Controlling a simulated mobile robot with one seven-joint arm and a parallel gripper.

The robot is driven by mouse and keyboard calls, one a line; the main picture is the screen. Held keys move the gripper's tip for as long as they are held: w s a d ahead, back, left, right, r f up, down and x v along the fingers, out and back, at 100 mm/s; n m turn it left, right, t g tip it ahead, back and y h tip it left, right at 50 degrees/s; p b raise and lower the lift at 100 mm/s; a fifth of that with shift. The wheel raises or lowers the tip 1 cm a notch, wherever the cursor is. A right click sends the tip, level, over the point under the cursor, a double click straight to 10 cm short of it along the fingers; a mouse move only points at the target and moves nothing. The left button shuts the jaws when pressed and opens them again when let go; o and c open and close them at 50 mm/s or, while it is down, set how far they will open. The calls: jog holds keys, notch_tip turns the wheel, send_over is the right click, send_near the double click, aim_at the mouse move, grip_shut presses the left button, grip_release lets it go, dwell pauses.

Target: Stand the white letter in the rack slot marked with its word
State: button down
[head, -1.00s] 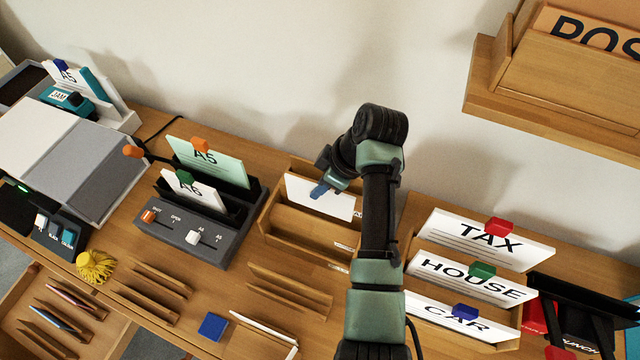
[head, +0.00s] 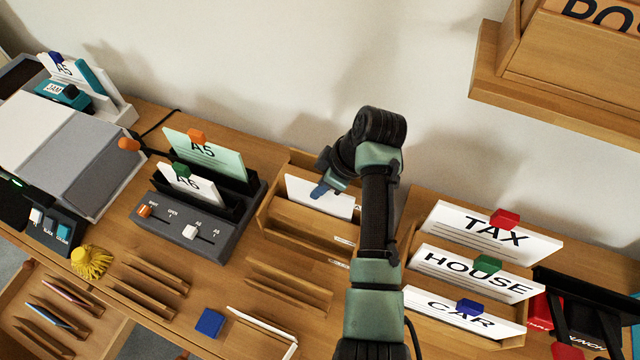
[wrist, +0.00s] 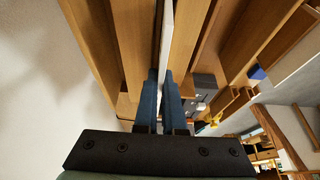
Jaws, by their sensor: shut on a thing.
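My gripper (head: 319,190) is shut on the white letter (head: 335,204) at its upper edge. The letter is roughly upright at the wooden rack (head: 268,222), in front of its back board. I cannot tell whether its lower edge touches the slot floor. No word is readable on the letter. The rack has small pale labels (head: 344,241) on its lower boards, too small to read. In the wrist view, the blue fingers (wrist: 160,98) pinch the letter (wrist: 167,35), seen edge-on between the wooden boards (wrist: 133,40).
A second rack (head: 408,238) at right holds TAX (head: 480,232), HOUSE (head: 455,276) and CAR (head: 440,313) cards. A grey sorter (head: 215,228) with A5 and A6 cards stands left. A wall shelf (head: 560,85) overhangs at upper right. A blue block (head: 210,322) lies in front.

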jog(key=c, duration=0.9)
grip_release()
jog(key=shift+c, duration=1.1)
jog(key=o, duration=0.4)
jog(key=shift+d+r, duration=0.1)
jog(key=shift+c, duration=0.2)
